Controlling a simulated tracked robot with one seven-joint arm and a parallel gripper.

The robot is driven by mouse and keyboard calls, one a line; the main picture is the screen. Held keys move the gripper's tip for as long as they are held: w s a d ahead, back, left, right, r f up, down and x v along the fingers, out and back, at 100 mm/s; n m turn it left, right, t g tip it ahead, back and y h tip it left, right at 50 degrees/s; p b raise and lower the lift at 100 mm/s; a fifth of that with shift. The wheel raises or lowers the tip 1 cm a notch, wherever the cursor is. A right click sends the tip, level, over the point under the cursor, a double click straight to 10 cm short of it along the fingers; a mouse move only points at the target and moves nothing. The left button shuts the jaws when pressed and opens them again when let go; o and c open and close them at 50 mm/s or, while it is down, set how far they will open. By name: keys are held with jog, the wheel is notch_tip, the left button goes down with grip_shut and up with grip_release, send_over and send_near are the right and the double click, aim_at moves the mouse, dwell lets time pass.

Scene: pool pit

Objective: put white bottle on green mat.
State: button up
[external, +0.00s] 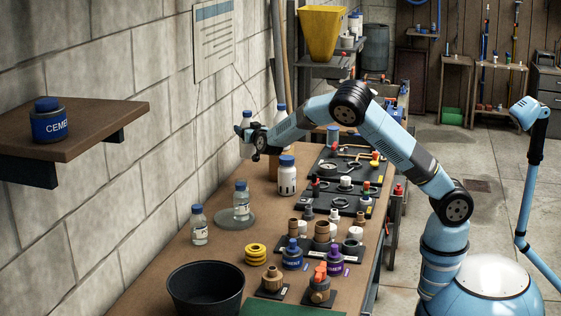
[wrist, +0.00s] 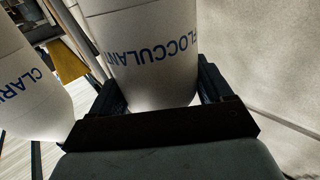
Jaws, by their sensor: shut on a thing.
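My gripper (external: 252,136) is at the far end of the bench near the wall, shut on a white bottle with a blue cap (external: 246,151). In the wrist view my gripper's fingers (wrist: 158,95) are on either side of this white bottle (wrist: 150,75), which reads FLOCCULANT. I cannot tell whether its base is clear of the bench. A second white bottle (external: 281,115) stands behind it, partly hidden by my arm; in the wrist view a bottle with lettering starting CLAR (wrist: 28,85) is at the left. The green mat (external: 290,311) lies at the near end, cut off by the frame.
Two clear bottles (external: 199,226) (external: 241,203) stand near a round grey disc (external: 234,222). A white blue-capped container (external: 287,180), yellow rings (external: 256,254), a black bowl (external: 205,289) and several fittings (external: 322,232) crowd the bench. A wall shelf (external: 100,124) juts out at left.

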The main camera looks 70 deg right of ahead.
aim_at(252, 118)
notch_tip(252, 118, up, 7)
jog(key=shift+f, duration=0.1)
jog(key=s+a+n+t+y, duration=0.1)
jog(key=s+a+n+y, duration=0.15)
jog(key=a, duration=1.25)
jog(key=s+a+n+t+y, duration=0.15)
jog(key=s+a, duration=0.25)
jog(key=a, duration=1.2)
jog(key=s+a+n+t+y, duration=0.1)
jog(key=s+a+t+y, duration=0.15)
jog(key=a, duration=1.25)
jog(key=s+a+n+y, duration=0.3)
jog(key=s+a+y, duration=0.2)
jog(key=s+a, duration=1.45)
jog(key=s+a+n+y, duration=0.2)
jog(key=s+a, duration=0.4)
jog(key=s, duration=0.4)
jog(key=s+a+n+y, duration=0.1)
jog(key=s+a+y, duration=0.2)
jog(key=s+a, duration=0.45)
jog(key=w+a+f, duration=0.4)
jog(key=f, duration=0.5)
jog(key=w+a+f, duration=0.4)
jog(key=f, duration=0.5)
jog(key=shift+w+f+t, duration=0.2)
jog(key=shift+f+t, duration=0.05)
jog(key=shift+t, duration=0.05)
